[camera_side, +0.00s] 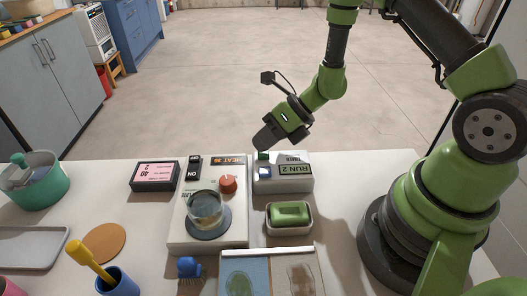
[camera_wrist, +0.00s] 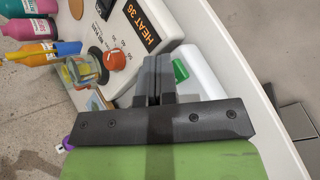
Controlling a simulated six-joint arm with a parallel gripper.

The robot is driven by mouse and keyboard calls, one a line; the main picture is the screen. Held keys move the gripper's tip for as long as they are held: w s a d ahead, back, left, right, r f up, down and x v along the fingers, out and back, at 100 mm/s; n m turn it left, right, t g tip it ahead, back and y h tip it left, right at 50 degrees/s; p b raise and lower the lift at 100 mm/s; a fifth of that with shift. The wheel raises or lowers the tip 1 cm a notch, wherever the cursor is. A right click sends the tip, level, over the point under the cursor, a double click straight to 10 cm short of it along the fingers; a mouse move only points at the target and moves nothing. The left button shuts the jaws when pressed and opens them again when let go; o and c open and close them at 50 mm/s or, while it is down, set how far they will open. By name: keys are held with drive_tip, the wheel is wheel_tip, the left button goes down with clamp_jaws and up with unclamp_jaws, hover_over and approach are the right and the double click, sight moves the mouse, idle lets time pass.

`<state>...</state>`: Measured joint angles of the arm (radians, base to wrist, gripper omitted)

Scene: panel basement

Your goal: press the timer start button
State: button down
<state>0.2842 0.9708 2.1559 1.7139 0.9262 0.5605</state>
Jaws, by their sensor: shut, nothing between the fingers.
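The timer (camera_side: 296,186) is a pale box at the back middle of the table, with a display reading RUN 2. It has a green button (camera_side: 263,155) at its far left and a blue button (camera_side: 265,173) in front of that. My gripper (camera_side: 262,146) is shut and empty, its fingertips just above the green button. I cannot tell whether they touch it. In the wrist view, the shut fingers (camera_wrist: 152,72) lie beside the green button (camera_wrist: 180,70) and hide part of the timer (camera_wrist: 206,82).
Left of the timer is a hot plate (camera_side: 180,238) with a red knob (camera_side: 228,183), a switch and a glass beaker (camera_side: 205,209). A dark box with a pink display (camera_side: 155,176) stands further left. A green soap bar (camera_side: 289,213) in a dish sits in front of the timer.

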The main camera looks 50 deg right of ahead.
drive_tip(key=shift+r, duration=0.65)
drive_tip(key=shift+r, duration=2.5)
